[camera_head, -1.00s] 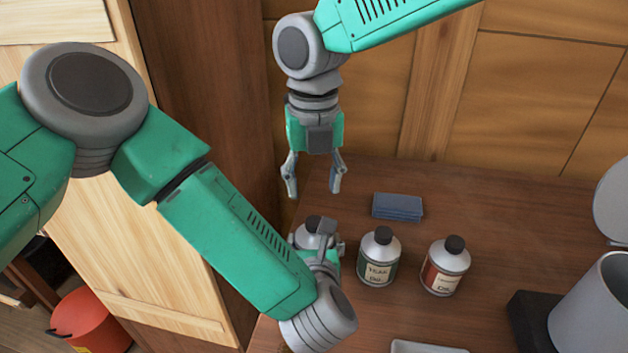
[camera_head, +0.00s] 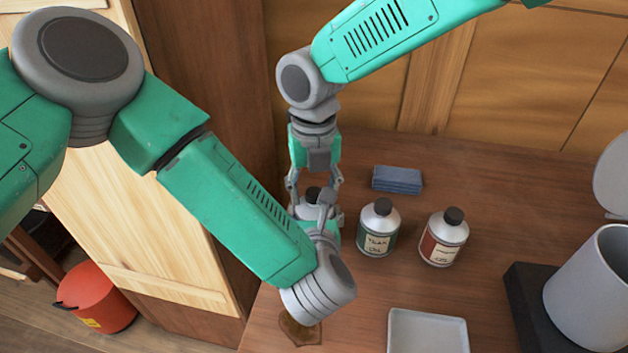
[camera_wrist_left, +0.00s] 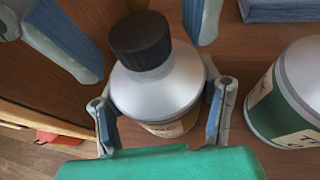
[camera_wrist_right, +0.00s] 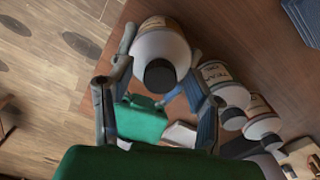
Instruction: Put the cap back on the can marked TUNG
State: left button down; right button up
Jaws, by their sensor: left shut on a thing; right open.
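A silvery can (camera_wrist_left: 165,92) with a black top (camera_wrist_left: 140,40) stands upright between the fingers of my left gripper (camera_wrist_left: 163,108), which is shut on it. The black top (camera_head: 313,193) also shows in the head view, with the can's body mostly behind my left gripper (camera_head: 320,215). The can's label is almost wholly hidden, so I cannot read TUNG. My right gripper (camera_head: 313,183) is open just above, its fingers on either side of the black top. In the right wrist view the black top (camera_wrist_right: 160,75) lies between the open fingers, with gaps beside it.
A green-labelled TEAK OIL can (camera_head: 378,230) and a red-labelled can (camera_head: 443,238), both black-capped, stand to the right. A pale tray (camera_head: 428,330) is in front. A metal cylinder (camera_head: 590,290) stands far right. A brown patch (camera_head: 300,330) marks the front.

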grip_shut()
jog(key=m, duration=1.6)
jog(key=shift+w, duration=0.1)
jog(key=shift+o, duration=0.5)
grip_release()
jog(key=shift+r, duration=0.1)
